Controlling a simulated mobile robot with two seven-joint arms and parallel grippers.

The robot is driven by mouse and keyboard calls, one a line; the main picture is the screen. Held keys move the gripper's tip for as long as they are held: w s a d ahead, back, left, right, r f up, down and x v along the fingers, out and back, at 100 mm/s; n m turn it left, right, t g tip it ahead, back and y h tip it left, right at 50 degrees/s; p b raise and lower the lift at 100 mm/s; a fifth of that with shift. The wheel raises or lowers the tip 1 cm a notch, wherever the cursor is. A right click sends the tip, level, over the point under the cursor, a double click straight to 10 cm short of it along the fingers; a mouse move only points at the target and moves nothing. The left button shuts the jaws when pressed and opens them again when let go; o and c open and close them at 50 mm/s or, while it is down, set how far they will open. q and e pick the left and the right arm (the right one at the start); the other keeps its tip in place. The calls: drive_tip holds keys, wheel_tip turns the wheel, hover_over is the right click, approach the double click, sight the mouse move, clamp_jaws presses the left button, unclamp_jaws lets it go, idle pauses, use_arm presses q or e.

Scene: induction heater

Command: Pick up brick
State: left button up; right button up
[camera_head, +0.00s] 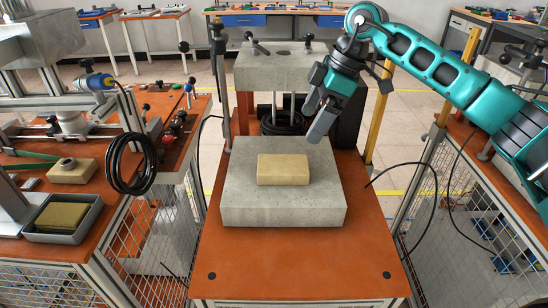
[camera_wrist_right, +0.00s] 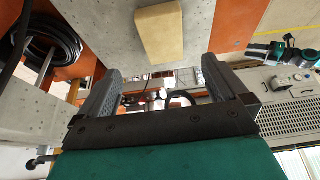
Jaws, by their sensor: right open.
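A tan brick (camera_head: 283,169) lies flat on a grey concrete block (camera_head: 283,213) in the middle of the orange table. My right gripper (camera_head: 317,124) hangs above and a little to the right of the brick, apart from it and empty. In the right wrist view its two grey fingers (camera_wrist_right: 160,80) stand apart. The brick (camera_wrist_right: 160,32) shows there beyond the fingertips, at the top. My left gripper is in neither view.
A concrete and metal press (camera_head: 275,66) stands behind the block. Yellow posts (camera_head: 378,125) rise at right. A left bench holds a grey tray (camera_head: 62,222) with a darker brick and a black cable coil (camera_head: 131,164). The front of the orange table (camera_head: 300,265) is clear.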

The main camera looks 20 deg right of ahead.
hover_over(284, 163)
drive_tip(key=s+d, duration=0.2)
drive_tip(key=d, duration=0.1)
drive_tip(key=f, duration=0.6)
drive_tip(key=shift+w+a+f, duration=0.2)
drive_tip(key=shift+w+f, duration=0.05)
drive_tip(key=shift+f, duration=0.15)
drive_tip(key=shift+a+x, duration=0.15)
drive_tip(key=shift+x, duration=1.15)
drive_tip(key=shift+a+x, duration=0.15)
drive_tip(key=shift+x, duration=1.2)
drive_tip(key=shift+w+r, duration=0.1)
drive_tip(key=shift+r, duration=0.1)
drive_tip(key=c, duration=1)
drive_tip(key=shift+c, duration=0.4)
drive_tip(key=shift+r, duration=0.15)
